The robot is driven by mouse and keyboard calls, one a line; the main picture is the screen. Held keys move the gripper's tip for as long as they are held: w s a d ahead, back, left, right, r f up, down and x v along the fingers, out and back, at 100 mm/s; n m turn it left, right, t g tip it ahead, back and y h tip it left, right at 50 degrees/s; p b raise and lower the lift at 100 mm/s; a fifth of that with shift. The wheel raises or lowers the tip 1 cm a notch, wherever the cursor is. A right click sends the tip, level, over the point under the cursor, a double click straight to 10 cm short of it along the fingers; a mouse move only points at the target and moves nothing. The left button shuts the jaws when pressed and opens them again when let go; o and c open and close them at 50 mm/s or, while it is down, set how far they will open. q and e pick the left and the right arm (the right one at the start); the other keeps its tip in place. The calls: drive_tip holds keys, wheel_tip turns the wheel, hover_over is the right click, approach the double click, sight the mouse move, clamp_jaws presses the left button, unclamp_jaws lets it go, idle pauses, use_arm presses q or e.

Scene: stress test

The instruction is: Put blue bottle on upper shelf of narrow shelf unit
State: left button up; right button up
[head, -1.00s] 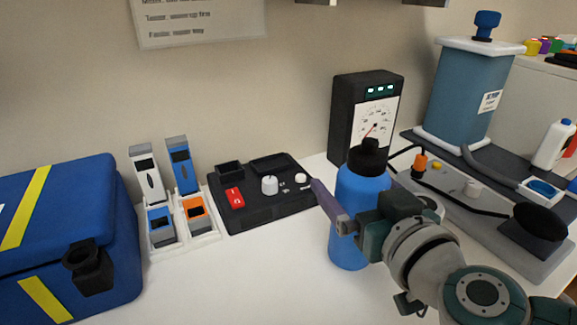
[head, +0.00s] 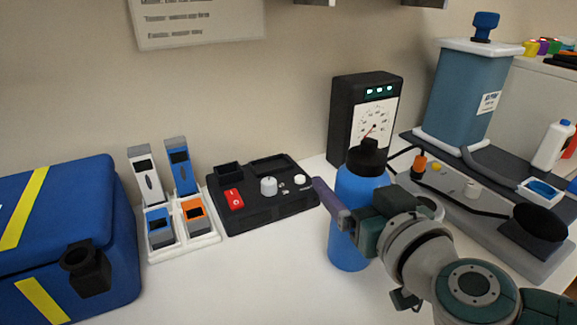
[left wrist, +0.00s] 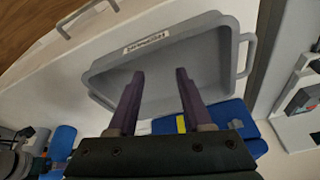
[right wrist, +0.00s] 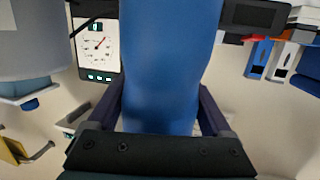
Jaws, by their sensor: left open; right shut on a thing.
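The blue bottle (head: 358,207) with a black cap is upright over the white table, in front of the black gauge box. I cannot tell whether its base touches the table. My right gripper (right wrist: 160,108) is shut on the bottle's body, one purple finger on each side; the bottle (right wrist: 170,60) fills the middle of the right wrist view. My left gripper (left wrist: 153,98) is open and empty, facing a grey labelled tray; it is outside the head view. I cannot make out the narrow shelf unit or its upper shelf in any view.
A black gauge box (head: 350,110) stands close behind the bottle. A black control panel (head: 262,200) and blue case (head: 70,225) are to the left. A teal tank (head: 463,100) stands at right. The grey tray (left wrist: 205,60) is before my left gripper. The front table is clear.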

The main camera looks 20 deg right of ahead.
clamp_jaws()
drive_tip(key=shift+r, duration=0.1)
